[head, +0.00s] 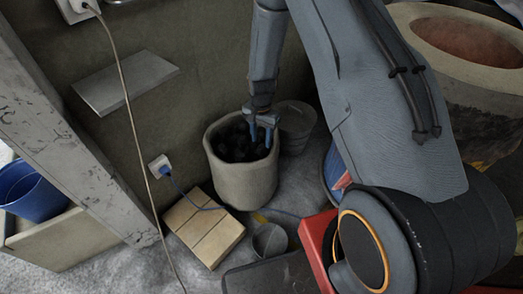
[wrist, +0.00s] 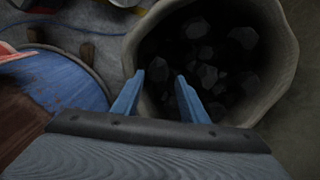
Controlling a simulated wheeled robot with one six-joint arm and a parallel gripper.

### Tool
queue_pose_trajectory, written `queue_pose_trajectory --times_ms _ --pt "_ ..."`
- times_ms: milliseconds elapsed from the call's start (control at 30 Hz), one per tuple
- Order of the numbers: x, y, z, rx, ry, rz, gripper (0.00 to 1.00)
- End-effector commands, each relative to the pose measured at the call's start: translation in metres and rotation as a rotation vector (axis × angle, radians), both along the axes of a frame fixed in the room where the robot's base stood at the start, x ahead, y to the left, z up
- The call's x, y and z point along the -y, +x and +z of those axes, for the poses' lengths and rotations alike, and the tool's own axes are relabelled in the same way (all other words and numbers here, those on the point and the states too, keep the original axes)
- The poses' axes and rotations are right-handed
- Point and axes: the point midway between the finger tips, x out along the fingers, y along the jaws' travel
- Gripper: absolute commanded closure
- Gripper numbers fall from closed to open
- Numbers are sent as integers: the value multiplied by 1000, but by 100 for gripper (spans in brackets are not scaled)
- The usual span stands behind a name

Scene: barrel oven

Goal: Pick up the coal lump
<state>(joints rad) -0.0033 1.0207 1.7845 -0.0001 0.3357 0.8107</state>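Dark coal lumps (head: 236,146) fill a round, pale clay-like pot (head: 247,182) against the wall. In the wrist view several coal lumps (wrist: 207,76) lie inside the pot, and its thick rim (wrist: 283,55) curves around them. My gripper (head: 260,134) is at the pot's mouth, on its right side, pointing down. In the wrist view its two blue fingers (wrist: 159,73) stand apart with no lump visible between the tips. The inside of the pot is dark, so the distance from the tips to the nearest lump is hard to tell.
A grey bucket (head: 296,125) stands right behind the pot. A wooden block (head: 208,230), a small metal cup (head: 270,241) and a red object (head: 318,245) are on the floor in front. A cable (head: 128,110) hangs on the left. A blue round lid-like object (wrist: 62,75) lies beside the pot.

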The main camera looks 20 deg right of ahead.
Motion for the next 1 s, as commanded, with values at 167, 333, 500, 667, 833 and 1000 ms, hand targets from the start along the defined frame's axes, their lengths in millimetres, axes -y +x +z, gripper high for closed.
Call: queue_pose_trajectory --times_ms 167,333,500,667,833,1000 --pt "2 -3 -23 -3 0 0 60" --pt "2 -3 -45 -3 0 0 60" --pt "2 -2 -47 0 0 0 60" --pt "2 -2 -47 0 0 0 74" --pt "2 -2 -47 0 0 0 92" --pt "2 -2 -46 0 0 0 92"
